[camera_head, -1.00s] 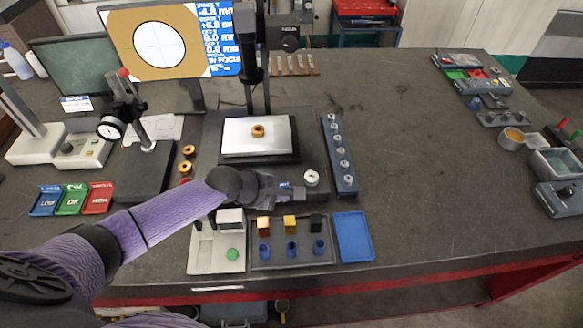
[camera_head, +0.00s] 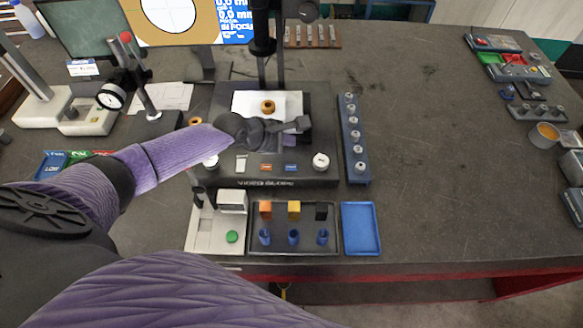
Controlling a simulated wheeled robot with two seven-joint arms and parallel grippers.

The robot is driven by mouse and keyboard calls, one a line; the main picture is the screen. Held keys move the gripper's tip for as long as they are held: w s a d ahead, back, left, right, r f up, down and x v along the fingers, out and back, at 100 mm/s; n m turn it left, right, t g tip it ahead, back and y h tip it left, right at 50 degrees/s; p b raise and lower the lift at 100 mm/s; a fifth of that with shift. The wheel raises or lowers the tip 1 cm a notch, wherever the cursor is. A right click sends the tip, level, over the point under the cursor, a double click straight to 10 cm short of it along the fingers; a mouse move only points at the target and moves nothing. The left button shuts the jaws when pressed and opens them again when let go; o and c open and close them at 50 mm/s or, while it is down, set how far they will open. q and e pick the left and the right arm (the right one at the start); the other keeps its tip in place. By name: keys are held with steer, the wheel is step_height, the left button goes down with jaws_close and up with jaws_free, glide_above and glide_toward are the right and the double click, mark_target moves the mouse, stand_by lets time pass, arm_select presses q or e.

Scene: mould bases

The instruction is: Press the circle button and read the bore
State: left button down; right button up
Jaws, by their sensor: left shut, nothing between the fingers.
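A measuring microscope's stage (camera_head: 240,101) carries a small brass ring (camera_head: 268,106) with a dark bore. On the front of its base (camera_head: 255,181) are small white (camera_head: 240,164), orange (camera_head: 265,167) and blue (camera_head: 290,167) keys, all uncovered; their markings are too small to read. The screen (camera_head: 205,32) shows a bright circle on tan beside a blue readout, its top cut off and its figures only partly legible. My left gripper (camera_head: 303,124) is shut and empty, above the stage's front right part, behind the keys and apart from the ring. My right gripper is out of view.
Knobs flank the keys, the right one (camera_head: 320,162) in clear view. A rail of pins (camera_head: 354,140) stands right of the base. In front are a tray of blocks and cups (camera_head: 294,247) and a blue tray (camera_head: 360,228).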

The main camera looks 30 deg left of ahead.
mark_target(288, 168)
arm_select(q)
step_height(288, 168, down, 7)
steer(key=b, duration=0.6)
steer(key=shift+f, duration=0.3)
steer(key=shift+r, duration=0.1)
stand_by(1.2)
steer(key=shift+f, duration=0.3)
steer(key=shift+f+b, duration=0.15)
steer(key=shift+b, duration=0.15)
